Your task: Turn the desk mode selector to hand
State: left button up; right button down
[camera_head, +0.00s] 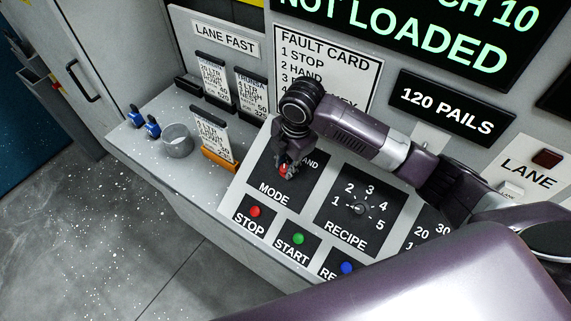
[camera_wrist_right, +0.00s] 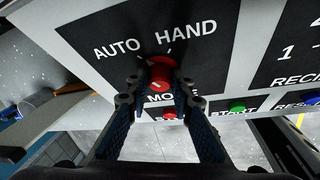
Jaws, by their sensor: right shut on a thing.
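The mode selector is a red knob (camera_wrist_right: 159,72) on the black MODE plate (camera_wrist_right: 110,20) of the sloping desk. AUTO is printed to the left of it and HAND to the right. In the head view only a little of the red knob (camera_head: 284,170) shows under the fingers, and AUTO is hidden. My right gripper (camera_wrist_right: 158,84) is shut on the knob, one finger on each side; it also shows in the head view (camera_head: 286,166). I cannot tell which way the knob points. My left gripper is not in view.
The recipe dial (camera_head: 360,209) is right of the selector. The red stop button (camera_head: 255,211), green start button (camera_head: 298,238) and a blue button (camera_head: 346,268) are below. A grey round cup (camera_head: 178,141) and label cards (camera_head: 213,136) stand to the left.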

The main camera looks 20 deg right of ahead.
jog(key=m+t, duration=0.1)
jog(key=m, duration=0.1)
jog(key=m+t, duration=0.2)
jog(key=m, duration=0.1)
jog(key=shift+s+m, duration=0.25)
jog(key=shift+m, duration=0.05)
jog(key=m+t, duration=0.1)
jog(key=m, duration=0.1)
jog(key=m+t, duration=0.1)
jog(key=m, duration=0.2)
jog(key=shift+s+f+m+t+h, duration=0.1)
jog(key=shift+m+t+h, duration=0.2)
jog(key=shift+t+h, duration=0.1)
jog(key=c, duration=1.7)
grip_release()
jog(key=v, duration=1.2)
jog(key=shift+a, duration=0.1)
jog(key=shift+f, duration=0.1)
